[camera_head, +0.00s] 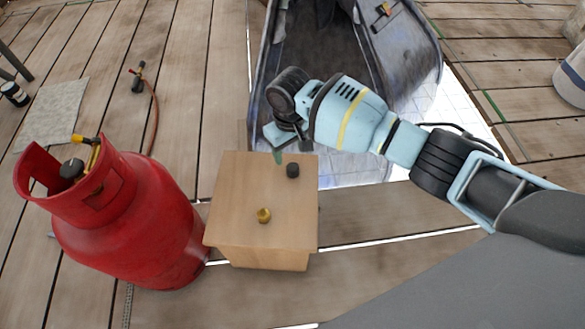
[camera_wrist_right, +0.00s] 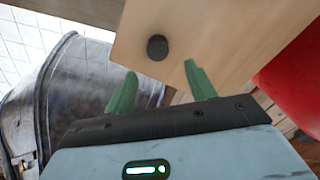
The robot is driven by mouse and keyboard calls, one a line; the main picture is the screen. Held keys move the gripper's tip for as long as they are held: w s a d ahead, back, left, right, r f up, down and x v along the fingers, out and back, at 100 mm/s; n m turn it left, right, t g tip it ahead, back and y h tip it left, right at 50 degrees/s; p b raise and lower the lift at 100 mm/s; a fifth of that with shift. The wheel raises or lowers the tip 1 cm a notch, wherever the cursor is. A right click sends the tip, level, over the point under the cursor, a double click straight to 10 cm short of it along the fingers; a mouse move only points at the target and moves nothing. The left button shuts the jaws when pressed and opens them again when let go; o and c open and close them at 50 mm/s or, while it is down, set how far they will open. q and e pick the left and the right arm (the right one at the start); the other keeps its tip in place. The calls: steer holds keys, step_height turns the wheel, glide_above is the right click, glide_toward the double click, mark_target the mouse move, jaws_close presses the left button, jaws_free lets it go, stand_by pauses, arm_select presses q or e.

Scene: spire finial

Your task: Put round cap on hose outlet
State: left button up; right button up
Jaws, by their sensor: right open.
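A small black round cap (camera_head: 292,170) stands on top of a wooden box (camera_head: 233,190). In the right wrist view the cap (camera_wrist_right: 157,47) lies just beyond and between my fingertips, untouched. A small brass fitting (camera_head: 263,215) sits nearer the front of the box top; I cannot tell whether it is the hose outlet. A red gas cylinder (camera_head: 140,215) stands left of the box, with a brass valve (camera_head: 93,158) inside its collar. My right gripper (camera_head: 281,152) is open and empty above the box's back edge; its green fingers (camera_wrist_right: 160,70) are spread. My left gripper is out of view.
A large grey-black tub (camera_head: 400,60) stands behind the box and the right arm. A dark torch-like tool (camera_head: 137,80) with a reddish hose (camera_head: 154,115) lies on the planks at upper left. A pale mat (camera_head: 50,112) is further left. A white bucket (camera_head: 573,78) is far right.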

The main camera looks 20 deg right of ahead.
mark_target(293, 167)
steer(key=shift+f, duration=0.1)
steer(key=f+b, duration=0.2)
steer(key=f, duration=0.1)
steer(key=s+f+b, duration=0.1)
steer(key=f, duration=0.1)
steer(key=shift+d+f, duration=0.15)
steer(key=shift+d, duration=0.05)
steer(key=shift+c, duration=0.4)
steer(key=c, duration=0.9)
step_height(293, 167, up, 10)
steer(key=p, duration=0.5)
